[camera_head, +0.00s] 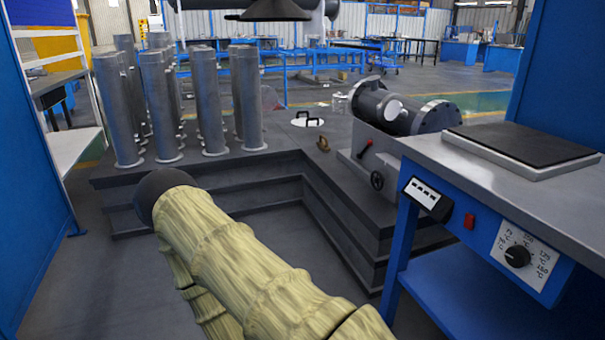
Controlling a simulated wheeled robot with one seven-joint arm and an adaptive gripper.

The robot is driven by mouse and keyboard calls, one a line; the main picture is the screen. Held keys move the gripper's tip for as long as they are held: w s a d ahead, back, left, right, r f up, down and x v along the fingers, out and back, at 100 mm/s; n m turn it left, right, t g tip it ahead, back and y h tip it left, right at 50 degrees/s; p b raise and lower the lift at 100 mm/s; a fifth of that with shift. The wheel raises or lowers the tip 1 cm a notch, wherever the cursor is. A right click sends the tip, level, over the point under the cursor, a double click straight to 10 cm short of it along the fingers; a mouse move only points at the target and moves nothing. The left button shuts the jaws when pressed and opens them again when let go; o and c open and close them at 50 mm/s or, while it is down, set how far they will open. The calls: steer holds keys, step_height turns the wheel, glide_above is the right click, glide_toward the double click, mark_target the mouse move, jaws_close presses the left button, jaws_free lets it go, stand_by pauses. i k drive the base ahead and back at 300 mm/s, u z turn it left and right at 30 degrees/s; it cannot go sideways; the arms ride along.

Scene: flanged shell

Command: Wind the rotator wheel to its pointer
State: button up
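A small dark handwheel (377,180), which looks like the rotator wheel, is on the front of a grey block (390,143) at centre right. A flanged grey shell (420,118) lies on its side on top of the block. A lever with a red knob (368,143) is above and left of the wheel. The wheel's pointer is too small to make out. My arm, in a pale yellow sleeve, crosses the lower middle, well left of and nearer than the wheel. My gripper is not in view.
A blue bench (455,290) with a dial panel (519,256) and a dark plate (520,148) stands at right, close to the wheel. Several upright grey cylinders (160,105) stand on the stepped dark platform (240,168) at left. A white disc (307,122) lies beyond. Blue panels flank both sides.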

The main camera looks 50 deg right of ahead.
mark_target(377, 180)
steer(key=z, duration=0.05)
steer(key=i, duration=1)
steer(key=z, duration=1)
steer(key=i, duration=0.65)
steer(key=z, duration=0.65)
